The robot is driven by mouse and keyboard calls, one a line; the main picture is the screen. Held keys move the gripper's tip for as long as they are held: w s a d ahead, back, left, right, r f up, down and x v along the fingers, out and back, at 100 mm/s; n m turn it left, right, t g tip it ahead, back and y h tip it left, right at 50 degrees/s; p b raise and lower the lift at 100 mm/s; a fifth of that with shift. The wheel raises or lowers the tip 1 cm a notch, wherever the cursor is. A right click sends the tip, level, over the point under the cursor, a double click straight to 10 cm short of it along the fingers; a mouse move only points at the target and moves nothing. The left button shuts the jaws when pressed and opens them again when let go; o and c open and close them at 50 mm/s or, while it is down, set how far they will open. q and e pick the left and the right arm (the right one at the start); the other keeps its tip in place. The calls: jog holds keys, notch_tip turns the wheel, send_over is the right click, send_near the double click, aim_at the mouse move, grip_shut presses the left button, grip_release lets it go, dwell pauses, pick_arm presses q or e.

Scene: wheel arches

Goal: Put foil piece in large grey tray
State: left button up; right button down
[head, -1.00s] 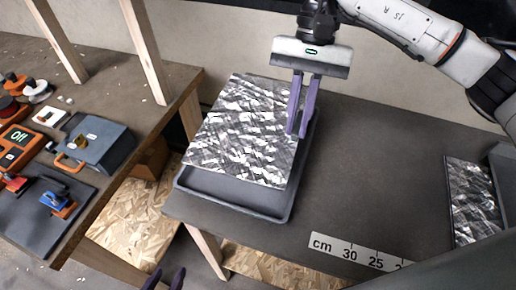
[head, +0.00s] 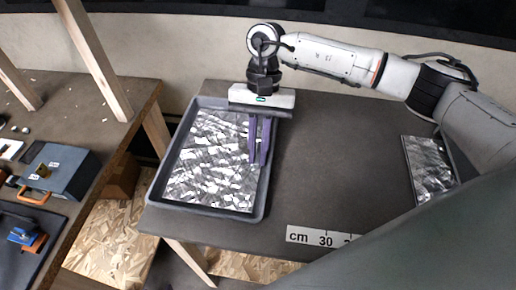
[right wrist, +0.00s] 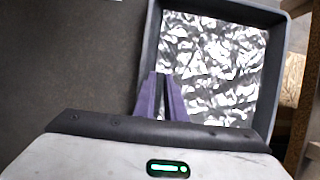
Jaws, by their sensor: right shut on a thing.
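The silvery, crinkled foil piece (head: 213,165) lies within the rim of the large grey tray (head: 205,211), roughly level. In the right wrist view the foil piece (right wrist: 215,60) is also inside the walls of the tray (right wrist: 149,45). My right gripper (head: 258,162) points down at the tray's right side, its purple fingers shut on the foil piece's right edge. The fingertips (right wrist: 160,76) show at that edge in the wrist view. Whether the foil piece rests fully on the tray floor is hard to tell. My left gripper is out of view.
A second foil-like panel (head: 428,168) is at the table's right side, partly behind my arm. A ruler strip (head: 322,240) lies at the front edge. A blue-grey box (head: 62,172) stands on the left bench. The table between tray and panel is clear.

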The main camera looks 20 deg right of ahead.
jog(key=shift+f, duration=0.15)
jog(key=c, duration=2.1)
grip_release()
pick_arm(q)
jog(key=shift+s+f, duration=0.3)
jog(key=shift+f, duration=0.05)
pick_arm(e)
jog(key=shift+r, duration=0.2)
pick_arm(q)
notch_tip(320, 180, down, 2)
jog(key=shift+b, duration=1.05)
pick_arm(e)
jog(key=v, duration=1.2)
